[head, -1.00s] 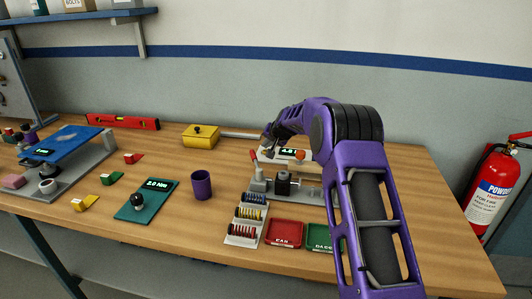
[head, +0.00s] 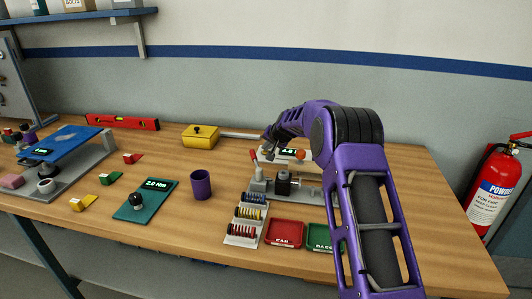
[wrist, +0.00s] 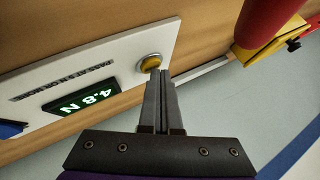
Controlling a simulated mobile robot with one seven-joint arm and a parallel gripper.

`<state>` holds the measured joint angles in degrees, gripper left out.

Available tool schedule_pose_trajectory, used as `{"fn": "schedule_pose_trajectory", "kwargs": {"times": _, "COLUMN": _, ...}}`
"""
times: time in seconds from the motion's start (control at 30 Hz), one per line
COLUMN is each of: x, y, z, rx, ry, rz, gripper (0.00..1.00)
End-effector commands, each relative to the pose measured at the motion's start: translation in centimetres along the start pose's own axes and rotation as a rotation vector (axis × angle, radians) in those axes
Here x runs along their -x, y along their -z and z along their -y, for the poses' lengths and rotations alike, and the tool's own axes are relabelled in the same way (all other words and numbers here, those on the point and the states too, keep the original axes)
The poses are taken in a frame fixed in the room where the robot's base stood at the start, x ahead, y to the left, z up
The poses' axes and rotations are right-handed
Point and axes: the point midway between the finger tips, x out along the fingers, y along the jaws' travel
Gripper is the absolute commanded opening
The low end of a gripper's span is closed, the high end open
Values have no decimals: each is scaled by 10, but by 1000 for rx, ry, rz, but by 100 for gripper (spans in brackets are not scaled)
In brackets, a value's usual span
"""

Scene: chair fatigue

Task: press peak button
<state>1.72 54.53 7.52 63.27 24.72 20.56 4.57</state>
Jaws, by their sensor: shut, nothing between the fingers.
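In the wrist view a yellow button (wrist: 150,62) with a metal rim sits on a white panel (wrist: 90,62). The panel also carries a green-lit display (wrist: 79,104) reading 4.8 N. My gripper (wrist: 161,74) is shut and empty, its fingertips beside the button in the picture; I cannot tell whether they touch it. No label saying peak is readable. In the head view my gripper (head: 269,138) is small and dark above the test fixture (head: 287,186), and the arm hides part of the fixture.
A blue part (wrist: 10,129) shows at the panel's end. A red lever (wrist: 266,18) is close by in the wrist view. In front of the fixture are a spring rack (head: 241,235), a red tray (head: 284,233) and a green tray (head: 318,237). A purple cup (head: 201,184) stands left.

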Motion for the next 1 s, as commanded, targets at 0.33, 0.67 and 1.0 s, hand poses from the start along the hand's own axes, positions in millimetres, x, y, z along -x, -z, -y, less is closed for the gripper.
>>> {"fn": "schedule_pose_trajectory", "kwargs": {"times": 0.33, "x": -2, "y": -2, "z": -2, "rx": 0, "ry": -1, "rz": 1, "gripper": 0}}
{"fn": "schedule_pose_trajectory", "kwargs": {"times": 0.67, "x": 3, "y": 2, "z": 2, "rx": 0, "ry": 0, "rz": 1, "gripper": 0}}
{"fn": "schedule_pose_trajectory", "kwargs": {"times": 1.0, "x": 9, "y": 6, "z": 7, "rx": 0, "ry": 0, "rz": 1, "gripper": 0}}
